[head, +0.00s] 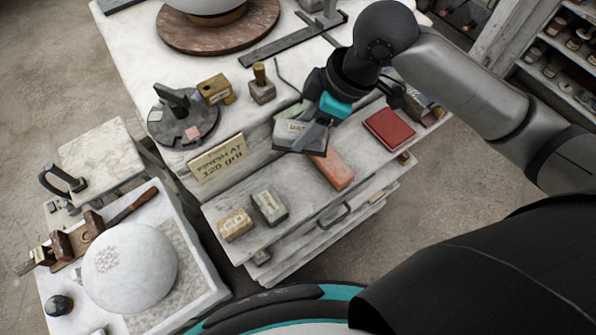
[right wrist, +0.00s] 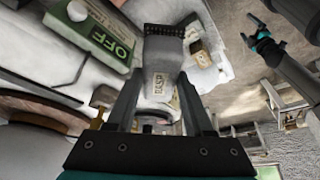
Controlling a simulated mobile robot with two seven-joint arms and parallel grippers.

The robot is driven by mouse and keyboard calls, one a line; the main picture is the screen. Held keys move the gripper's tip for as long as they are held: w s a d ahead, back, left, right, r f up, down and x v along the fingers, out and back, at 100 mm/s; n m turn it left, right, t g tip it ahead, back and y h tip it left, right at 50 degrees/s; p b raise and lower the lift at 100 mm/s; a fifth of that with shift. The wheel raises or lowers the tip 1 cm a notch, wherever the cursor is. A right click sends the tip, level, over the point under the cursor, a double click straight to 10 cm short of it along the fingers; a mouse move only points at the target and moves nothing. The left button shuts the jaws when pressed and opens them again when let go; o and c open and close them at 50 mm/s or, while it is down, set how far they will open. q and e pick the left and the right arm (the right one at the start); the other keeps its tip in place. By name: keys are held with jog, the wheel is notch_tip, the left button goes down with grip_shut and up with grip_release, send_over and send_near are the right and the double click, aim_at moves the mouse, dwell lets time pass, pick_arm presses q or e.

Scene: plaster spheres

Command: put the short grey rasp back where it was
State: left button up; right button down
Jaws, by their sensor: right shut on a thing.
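My right gripper (head: 312,136) is shut on the short grey rasp, a small grey piece that shows between the fingers in the right wrist view (right wrist: 164,50), with a dark ridged far end. In the head view it is held above the pale stepped shelf unit (head: 305,200), near the upper ledge. Fingers and arm hide part of it, and I cannot tell whether it touches the ledge. My left gripper (right wrist: 251,38) shows small at the upper right of the right wrist view, its fingers apart and empty, away from the shelf.
On the shelf lie a red-orange block (head: 333,170), a dark red block (head: 389,129), a grey labelled block (head: 269,207) and a tan block (head: 235,225). A lettered sign (head: 217,158) stands at the left edge. A round dark stand (head: 183,122) is behind it. A plaster dome (head: 130,268) sits lower left.

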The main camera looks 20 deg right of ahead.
pick_arm(q)
jog(key=shift+s+f+b, duration=0.35)
jog(key=shift+f+b, duration=0.15)
jog(key=shift+f, duration=0.05)
jog(key=shift+s+f+b, duration=0.3)
jog(key=shift+f+b, duration=0.15)
jog(key=shift+f, duration=0.05)
pick_arm(e)
jog(key=shift+s+f, duration=0.1)
jog(key=shift+f, duration=9.55)
jog(key=shift+c, duration=1.4)
grip_release()
jog(key=shift+f, duration=0.15)
pick_arm(q)
jog(key=shift+r+p, duration=0.6)
pick_arm(e)
jog(key=v, duration=1.2)
